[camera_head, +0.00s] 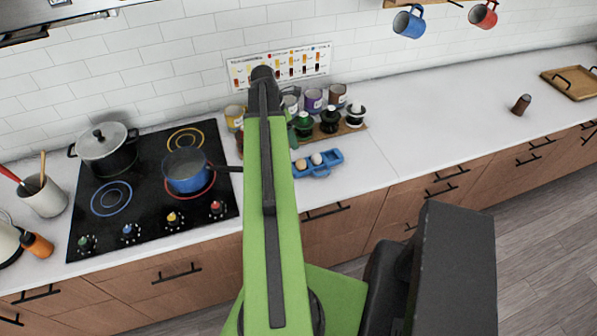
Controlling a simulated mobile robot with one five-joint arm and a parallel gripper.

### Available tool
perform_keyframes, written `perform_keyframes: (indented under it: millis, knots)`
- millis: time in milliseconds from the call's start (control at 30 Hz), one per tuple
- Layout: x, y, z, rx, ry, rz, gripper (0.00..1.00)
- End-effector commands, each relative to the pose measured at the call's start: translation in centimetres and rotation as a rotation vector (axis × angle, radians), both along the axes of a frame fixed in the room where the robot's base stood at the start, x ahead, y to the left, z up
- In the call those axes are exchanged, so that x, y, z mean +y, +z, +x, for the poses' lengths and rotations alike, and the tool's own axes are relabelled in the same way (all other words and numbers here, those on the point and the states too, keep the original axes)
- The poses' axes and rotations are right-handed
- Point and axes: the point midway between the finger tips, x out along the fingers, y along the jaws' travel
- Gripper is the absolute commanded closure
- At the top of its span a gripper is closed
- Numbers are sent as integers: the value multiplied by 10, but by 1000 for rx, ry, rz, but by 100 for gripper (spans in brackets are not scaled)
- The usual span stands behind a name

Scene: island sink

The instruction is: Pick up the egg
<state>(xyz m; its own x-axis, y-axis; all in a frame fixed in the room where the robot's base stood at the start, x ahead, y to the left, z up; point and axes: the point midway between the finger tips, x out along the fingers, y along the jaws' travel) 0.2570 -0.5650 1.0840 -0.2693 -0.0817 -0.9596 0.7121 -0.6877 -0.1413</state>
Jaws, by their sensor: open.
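Two eggs sit in a small blue egg holder (326,170) on the white counter, right of the stove. One is a tan egg (301,164), the other a paler egg (316,159). They lie just to the right of my green arm, which reaches up the middle of the picture. The jaws of my gripper cannot be made out; the arm's far end shows only a dark joint. Nothing covers the two eggs from this view.
A black stove (150,205) left of my arm holds a blue pan (186,171) and a lidded pot (107,150). Several jars and bottles stand on a wooden board (352,130) behind the eggs. The counter to the right (430,120) is mostly clear.

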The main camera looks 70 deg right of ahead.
Motion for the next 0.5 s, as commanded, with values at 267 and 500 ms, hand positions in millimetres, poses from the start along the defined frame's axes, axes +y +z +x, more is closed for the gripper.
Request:
perform_keyframes:
  millis: [267, 500]
  knots:
    - [-3, -63, -14, 0, 3, 1, 38]
    - [-4, -66, -16, 0, 4, 0, 38]
